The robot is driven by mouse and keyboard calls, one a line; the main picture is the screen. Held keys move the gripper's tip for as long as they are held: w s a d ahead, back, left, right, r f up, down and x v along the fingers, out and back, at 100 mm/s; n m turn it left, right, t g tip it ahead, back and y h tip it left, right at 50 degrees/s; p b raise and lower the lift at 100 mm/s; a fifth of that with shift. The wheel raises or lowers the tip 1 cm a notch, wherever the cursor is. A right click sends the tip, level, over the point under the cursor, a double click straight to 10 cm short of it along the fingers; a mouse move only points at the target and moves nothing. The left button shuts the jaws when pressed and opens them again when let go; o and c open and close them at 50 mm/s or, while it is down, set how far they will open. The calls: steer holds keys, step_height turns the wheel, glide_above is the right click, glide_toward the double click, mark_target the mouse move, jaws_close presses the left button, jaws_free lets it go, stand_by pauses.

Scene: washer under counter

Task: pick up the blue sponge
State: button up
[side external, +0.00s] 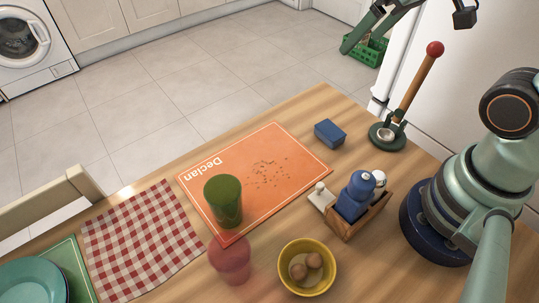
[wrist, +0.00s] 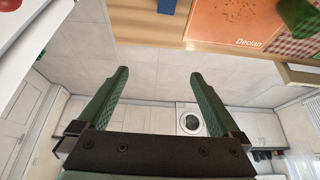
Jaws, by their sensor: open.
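The blue sponge (side external: 330,132) lies flat on the wooden table near its far edge, just right of the orange mat. In the wrist view the sponge (wrist: 166,6) shows at the top edge, partly cut off by the frame. My gripper (side external: 361,29) is at the top of the side view, beyond the table's far edge and apart from the sponge. In the wrist view my gripper (wrist: 158,73) has its two green fingers wide apart, with only floor between them. It is empty.
The orange mat (side external: 295,150) holds a green cup (side external: 224,200) and crumbs. Right of the sponge stands a wooden rod with a red knob (side external: 434,48). A wooden caddy (side external: 362,220) with bottles and a yellow bowl (side external: 306,285) stand nearer. A green basket (side external: 371,50) sits on the floor.

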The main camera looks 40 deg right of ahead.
steer(key=shift+f, duration=0.1)
steer(key=n+g, duration=0.6)
steer(key=n, duration=1.1)
glide_above(331, 130)
step_height(331, 130, down, 12)
step_height(331, 130, down, 5)
steer(key=shift+s, duration=0.1)
steer(key=shift+w+f, duration=0.2)
steer(key=shift+f, duration=3.15)
steer(key=c, duration=1.1)
